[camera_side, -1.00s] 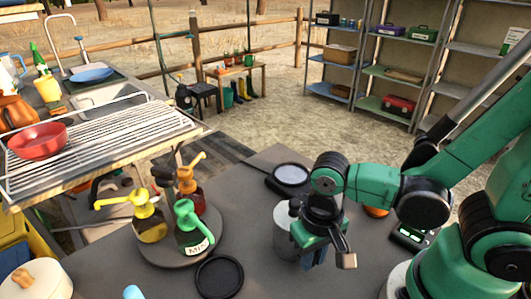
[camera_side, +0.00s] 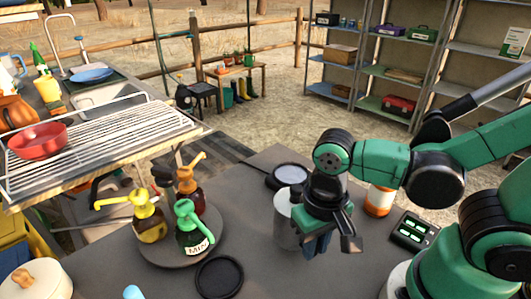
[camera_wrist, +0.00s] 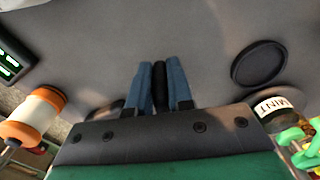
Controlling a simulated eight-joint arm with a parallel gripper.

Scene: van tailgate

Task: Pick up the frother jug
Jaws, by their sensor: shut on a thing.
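The frother jug (camera_side: 284,222) is a grey metal cylinder on the left of my gripper in the side view, partly hidden behind it. My gripper (camera_side: 318,243) points down beside the jug. In the wrist view, the blue fingers of my gripper (camera_wrist: 161,90) are closed on a narrow black upright piece, which looks like the jug's handle (camera_wrist: 160,88). The jug's body is mostly hidden in the wrist view. It looks upright and at or just above the grey worktop; I cannot tell if its base touches.
A round tray (camera_side: 178,248) with several pump bottles stands left of the jug. A black round mat (camera_side: 219,277) lies in front. A black device with a pale disc (camera_side: 290,174) lies behind. An orange-and-white jar (camera_side: 378,201) and a lit display box (camera_side: 412,231) stand right.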

